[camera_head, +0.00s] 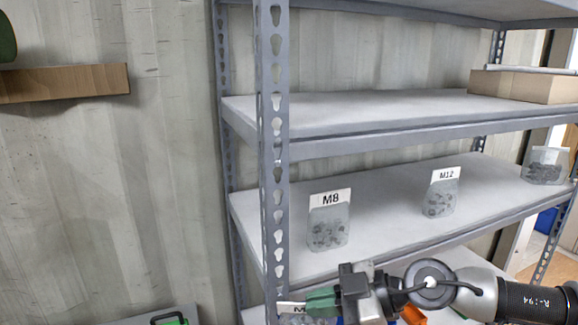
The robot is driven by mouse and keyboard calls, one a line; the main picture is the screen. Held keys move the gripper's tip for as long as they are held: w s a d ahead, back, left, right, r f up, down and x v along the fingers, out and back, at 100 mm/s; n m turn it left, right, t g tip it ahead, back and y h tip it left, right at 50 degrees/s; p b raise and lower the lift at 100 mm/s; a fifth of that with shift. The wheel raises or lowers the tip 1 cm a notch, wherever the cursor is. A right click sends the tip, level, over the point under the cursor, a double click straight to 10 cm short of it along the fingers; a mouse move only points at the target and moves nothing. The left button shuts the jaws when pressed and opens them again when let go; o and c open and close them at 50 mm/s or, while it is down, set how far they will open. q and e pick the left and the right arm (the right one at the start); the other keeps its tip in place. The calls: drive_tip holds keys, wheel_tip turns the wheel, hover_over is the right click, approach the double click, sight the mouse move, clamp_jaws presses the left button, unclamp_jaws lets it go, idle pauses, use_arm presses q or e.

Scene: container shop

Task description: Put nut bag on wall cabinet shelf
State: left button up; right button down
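A clear nut bag with a white label (293,308) shows at the bottom edge, in front of the shelf post. Only the start of its label, an "M", can be read; the rest is behind my green fingertips, and the bag's lower part is cut off. My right gripper (321,301) comes in from the right and appears shut on the top of this bag. Two more nut bags, M8 (329,229) and M12 (440,198), stand upright on the middle shelf (390,205). My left gripper is not in view.
The metal rack's perforated post (274,150) stands close to my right gripper. The upper shelf (350,112) is bare at left, with a cardboard box (530,88) at right. Another bag (544,168) stands at the middle shelf's right end. A wooden wall shelf (65,82) is at upper left.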

drive_tip(key=shift+f+m+t+h+b, duration=0.4)
drive_tip(key=shift+f+m+t+b, duration=0.1)
drive_tip(key=shift+f+m+t, duration=0.75)
drive_tip(key=s+d+f+m+t+h+b, duration=0.3)
drive_tip(key=d+f+m+h, duration=0.3)
drive_tip(key=f, duration=0.4)
drive_tip(key=s+d+f+m+t+h+b, duration=0.3)
drive_tip(key=s+d+f+m+t+h, duration=0.3)
drive_tip(key=f, duration=0.4)
drive_tip(key=shift+d+m+h, duration=0.5)
drive_tip(key=shift+d+m, duration=0.35)
drive_tip(key=shift+d, duration=0.2)
drive_tip(key=shift+a, duration=0.1)
